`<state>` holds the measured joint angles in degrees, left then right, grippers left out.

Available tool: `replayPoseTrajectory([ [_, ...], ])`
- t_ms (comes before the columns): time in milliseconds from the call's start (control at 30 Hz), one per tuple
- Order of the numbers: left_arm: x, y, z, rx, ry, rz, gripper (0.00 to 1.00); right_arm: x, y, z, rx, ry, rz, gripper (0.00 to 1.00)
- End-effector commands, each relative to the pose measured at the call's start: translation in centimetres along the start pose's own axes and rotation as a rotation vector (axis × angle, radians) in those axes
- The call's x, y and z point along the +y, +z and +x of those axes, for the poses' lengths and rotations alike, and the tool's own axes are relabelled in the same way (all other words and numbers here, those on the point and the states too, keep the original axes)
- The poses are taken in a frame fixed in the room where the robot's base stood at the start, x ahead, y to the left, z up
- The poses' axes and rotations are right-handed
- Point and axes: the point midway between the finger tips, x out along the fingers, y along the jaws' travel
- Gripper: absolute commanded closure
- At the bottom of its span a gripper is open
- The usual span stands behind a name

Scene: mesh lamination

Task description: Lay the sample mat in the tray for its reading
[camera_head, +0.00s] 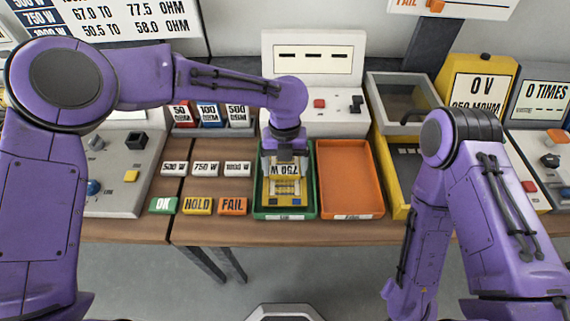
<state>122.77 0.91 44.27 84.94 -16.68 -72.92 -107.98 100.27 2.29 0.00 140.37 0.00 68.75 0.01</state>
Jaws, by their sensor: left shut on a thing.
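The sample mat (285,190) is yellow with dark markings and a white "750 W" label, and shows in the head view inside the green-rimmed tray (312,190). My left gripper (285,163) points down over the mat's far part and is shut on it. The fingertips and the mat's far edge are partly hidden by the gripper. I cannot tell whether the whole mat touches the tray floor. My right arm bends down at the right, and its gripper is out of view.
An orange tray (346,180) stands empty to the right. Left are OK (163,206), HOLD (198,206) and FAIL (233,206) blocks, with wattage tags (205,169) behind. A white meter (313,55) stands behind. Yellow and grey instruments stand right.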

Motion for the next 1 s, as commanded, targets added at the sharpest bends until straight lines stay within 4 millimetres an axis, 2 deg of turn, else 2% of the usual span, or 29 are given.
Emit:
replayPoseTrajectory([
  [767,0.0,0.2,1.2,0.0,0.0,0.0,0.56,0.0,0.1,0.4,0.0,0.0,0.0,1.0],
  [800,0.0,0.2,1.1,0.0,0.0,0.0,0.03,0.0,0.1,0.3,0.0,0.0,0.0,1.0],
  [833,0.0,0.2,1.1,0.0,0.0,0.0,0.0,0.0,0.1,0.3,0.0,0.0,0.0,1.0],
  [1000,0.0,0.2,1.1,0.001,0.0,0.0,0.0,0.0,0.1,0.3,0.0,0.0,0.0,1.0],
])
